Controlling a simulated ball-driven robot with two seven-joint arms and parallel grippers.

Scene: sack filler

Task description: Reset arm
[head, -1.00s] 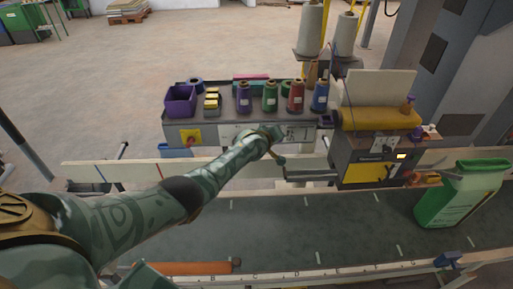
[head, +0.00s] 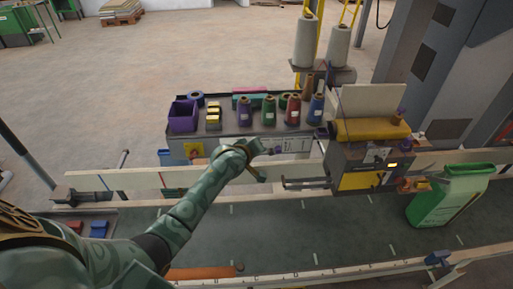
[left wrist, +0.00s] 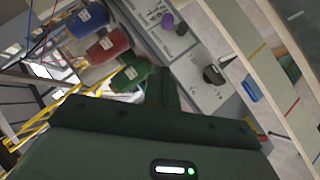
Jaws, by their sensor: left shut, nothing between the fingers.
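My left arm comes in from the left in the head view. Its gripper (head: 264,151) is over the rail side of the conveyor, in front of the spool shelf, and is shut and empty. In the left wrist view the dark gripper (left wrist: 163,88) points toward the shelf, with a green spool (left wrist: 131,73), a red spool (left wrist: 106,46) and a blue spool (left wrist: 87,20) beyond it. My right gripper is in no view.
A row of thread spools (head: 245,111) and a purple bin (head: 183,115) stand on the shelf. The sewing machine (head: 370,165) is right of the gripper. A green and white sack (head: 445,200) stands on the conveyor (head: 330,228), which is clear in the middle.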

